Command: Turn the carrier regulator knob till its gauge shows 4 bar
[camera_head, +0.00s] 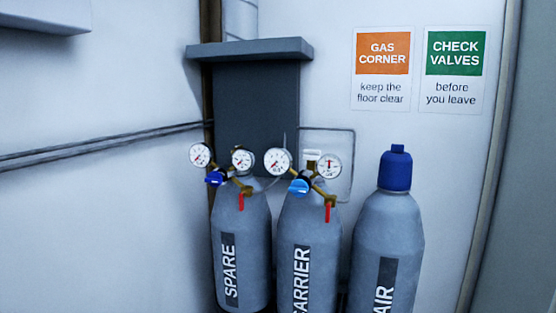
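The carrier cylinder (300,250) is a grey bottle labelled CARRIER in the middle of the head view. Its regulator has a light blue knob (300,187) at the front. Its left gauge (277,161) and right gauge (328,166) are white round dials above the knob on either side. The needles are too small to read in bar. A red lever (327,212) hangs down below the regulator on the right. Neither of my grippers is in view, and nothing touches the knob.
The spare cylinder (245,250), with a darker blue knob (215,178) and two gauges, stands close on the left. A capped air cylinder (390,235) stands on the right. Thin pipes run along the wall behind.

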